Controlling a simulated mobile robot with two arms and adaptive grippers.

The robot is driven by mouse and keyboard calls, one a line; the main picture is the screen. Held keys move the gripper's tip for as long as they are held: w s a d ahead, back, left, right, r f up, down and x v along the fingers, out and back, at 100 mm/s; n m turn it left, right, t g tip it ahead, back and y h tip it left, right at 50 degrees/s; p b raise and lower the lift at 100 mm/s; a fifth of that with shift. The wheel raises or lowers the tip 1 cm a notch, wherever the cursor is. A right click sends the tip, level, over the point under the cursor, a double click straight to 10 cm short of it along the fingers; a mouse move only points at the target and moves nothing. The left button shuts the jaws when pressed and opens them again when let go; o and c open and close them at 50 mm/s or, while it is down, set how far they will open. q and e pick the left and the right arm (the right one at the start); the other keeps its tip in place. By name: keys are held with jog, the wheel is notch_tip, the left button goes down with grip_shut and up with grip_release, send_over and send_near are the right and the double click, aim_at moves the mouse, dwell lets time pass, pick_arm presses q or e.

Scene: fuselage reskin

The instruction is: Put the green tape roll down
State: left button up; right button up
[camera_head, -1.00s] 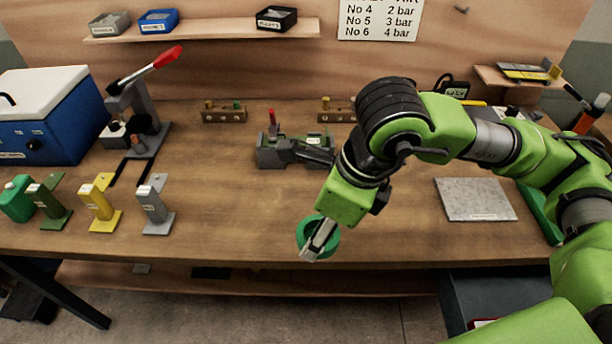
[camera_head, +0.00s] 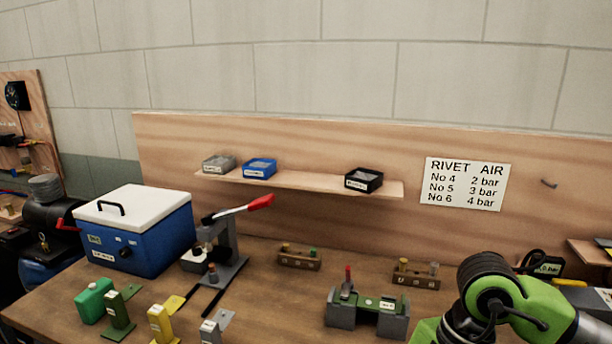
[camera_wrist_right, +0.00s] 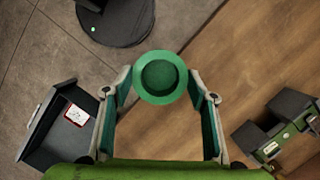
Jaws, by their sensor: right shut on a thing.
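The green tape roll (camera_wrist_right: 160,77) shows in the right wrist view, a round green ring between the fingertips. My right gripper (camera_wrist_right: 160,84) is shut on it, with one finger on each side. Behind the roll, the wooden bench top (camera_wrist_right: 185,110) meets the floor at a slanting edge. I cannot tell the roll's height above the bench. In the head view only part of my right arm shows at the lower right; its gripper and the roll are out of that picture. My left gripper is in neither view.
A grey-green vice-like fixture (camera_head: 367,312) stands on the bench, left of my right arm. Yellow (camera_head: 161,322) and green (camera_head: 117,312) stands, a lever press (camera_head: 222,245) and a blue cooler (camera_head: 140,230) are further left. An open dark drawer (camera_wrist_right: 55,125) shows below the bench edge.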

jog(key=d+n+h, duration=0.1)
jog(key=n, duration=0.3)
jog(key=d+f+n+g+h, duration=0.1)
jog(key=n, duration=0.4)
jog(key=d+n+g+h, duration=0.1)
jog(key=n, duration=0.3)
jog(key=shift+s+d+f+n, duration=0.3)
jog(key=shift+d+f+n, duration=0.05)
jog(key=shift+n, duration=0.05)
